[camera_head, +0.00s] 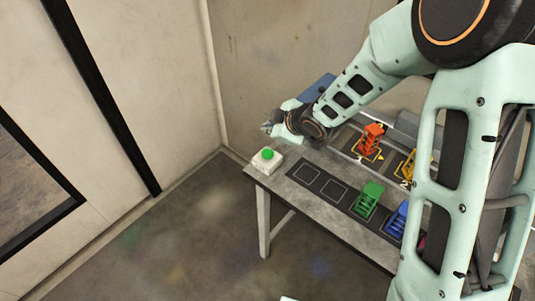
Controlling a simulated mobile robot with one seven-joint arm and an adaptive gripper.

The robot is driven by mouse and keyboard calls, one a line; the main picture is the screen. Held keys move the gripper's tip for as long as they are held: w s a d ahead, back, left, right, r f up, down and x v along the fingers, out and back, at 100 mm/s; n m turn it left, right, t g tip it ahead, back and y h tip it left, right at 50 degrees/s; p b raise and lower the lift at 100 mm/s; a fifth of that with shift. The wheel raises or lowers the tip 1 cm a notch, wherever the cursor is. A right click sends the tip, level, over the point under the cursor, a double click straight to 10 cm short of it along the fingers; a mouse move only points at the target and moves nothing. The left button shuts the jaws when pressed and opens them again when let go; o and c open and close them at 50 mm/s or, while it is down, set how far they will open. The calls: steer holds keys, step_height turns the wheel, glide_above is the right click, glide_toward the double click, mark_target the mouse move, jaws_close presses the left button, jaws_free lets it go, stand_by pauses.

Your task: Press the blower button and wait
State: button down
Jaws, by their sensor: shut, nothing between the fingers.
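The button is a green dome (267,153) on a white box (264,164) at the left end of the grey table. I take it for the blower button; no label is readable. My gripper (267,128) is above and slightly behind the button, apart from it in the picture. Its fingers are small here, and they look closed and empty. The green dome is uncovered.
The table (272,184) carries a green frame (369,198), a blue frame (398,220), an orange frame (370,138) and a yellow frame (407,165). Two outlined squares near the button are empty. Walls stand behind and left. My arm hides the table's right part.

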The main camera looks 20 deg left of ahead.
mark_target(269, 155)
steer(key=shift+f+b, duration=3.25)
steer(key=shift+f, duration=0.65)
steer(key=shift+f, duration=0.1)
steer(key=shift+f+b, duration=0.3)
steer(key=shift+b, duration=0.15)
steer(key=shift+f+b, duration=0.65)
steer(key=shift+r, duration=0.1)
steer(key=shift+r+p, duration=0.95)
steer(key=shift+r+p, duration=2.2)
steer(key=shift+r, duration=0.3)
